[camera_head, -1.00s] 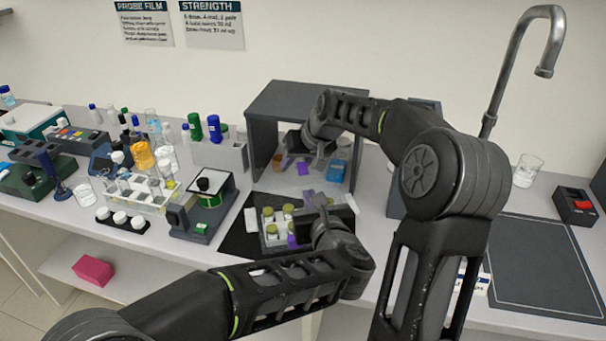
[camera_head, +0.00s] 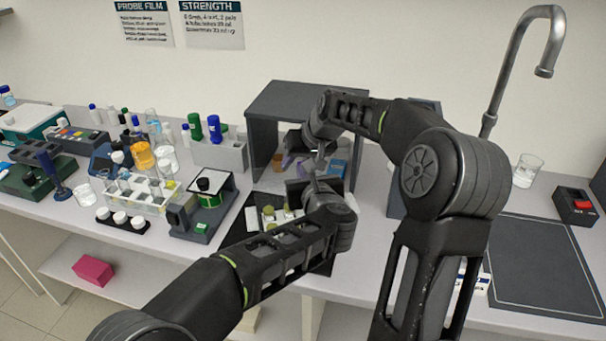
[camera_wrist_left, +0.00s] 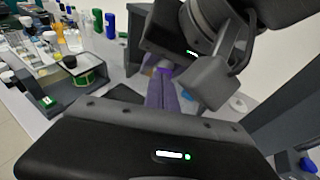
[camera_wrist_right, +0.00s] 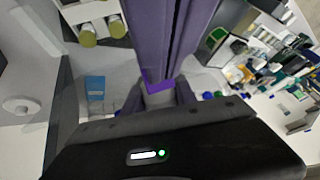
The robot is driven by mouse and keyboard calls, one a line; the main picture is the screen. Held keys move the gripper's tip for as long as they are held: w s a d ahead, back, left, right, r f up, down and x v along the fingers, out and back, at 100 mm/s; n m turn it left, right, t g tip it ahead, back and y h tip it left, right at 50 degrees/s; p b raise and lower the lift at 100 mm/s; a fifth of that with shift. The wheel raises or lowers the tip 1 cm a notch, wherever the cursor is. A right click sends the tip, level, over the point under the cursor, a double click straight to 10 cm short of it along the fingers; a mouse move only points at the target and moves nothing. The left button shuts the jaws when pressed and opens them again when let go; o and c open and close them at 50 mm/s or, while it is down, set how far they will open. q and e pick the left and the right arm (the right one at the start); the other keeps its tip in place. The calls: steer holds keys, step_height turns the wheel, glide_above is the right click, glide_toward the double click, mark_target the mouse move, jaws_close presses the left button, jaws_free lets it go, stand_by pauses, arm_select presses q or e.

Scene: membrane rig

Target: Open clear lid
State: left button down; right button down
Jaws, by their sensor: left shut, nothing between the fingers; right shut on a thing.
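I cannot make out a clear lid in any view. My left gripper (camera_wrist_left: 163,72) is shut and empty, with its purple-tipped fingers together. In the head view it is raised near my right gripper, in front of the dark shelf box. My right gripper (camera_wrist_right: 160,96) is shut on a small grey piece (camera_wrist_right: 158,99), mostly hidden between its fingers; I cannot tell what it belongs to.
The dark open-fronted box (camera_head: 262,135) stands behind both grippers, with a blue block (camera_head: 338,168) inside. A grey instrument with a green-banded jar (camera_head: 208,200) and crowded bottles are to the left. A tap (camera_head: 510,60) and dark board (camera_head: 540,265) are at right.

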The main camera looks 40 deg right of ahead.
steer(key=shift+s+a+f, duration=0.1)
steer(key=shift+a, duration=0.1)
arm_select(q)
steer(key=shift+w+d+r, duration=0.1)
steer(key=shift+w+r, duration=0.4)
steer(key=shift+w, duration=0.3)
arm_select(e)
steer(key=shift+a+f, duration=0.1)
steer(key=shift+a, duration=0.05)
steer(key=c, duration=1.4)
jaws_free()
steer(key=o, duration=0.4)
arm_select(q)
steer(key=shift+r, duration=0.3)
arm_select(e)
steer(key=shift+s+f, duration=0.1)
steer(key=shift+f, duration=0.05)
arm_select(q)
steer(key=shift+s, duration=0.1)
arm_select(e)
steer(key=shift+d, duration=0.2)
steer(key=v, duration=0.8)
steer(key=shift+a+r, duration=0.1)
steer(key=shift+r, duration=0.3)
arm_select(q)
steer(key=shift+s+f, duration=0.15)
steer(key=shift+f, duration=0.3)
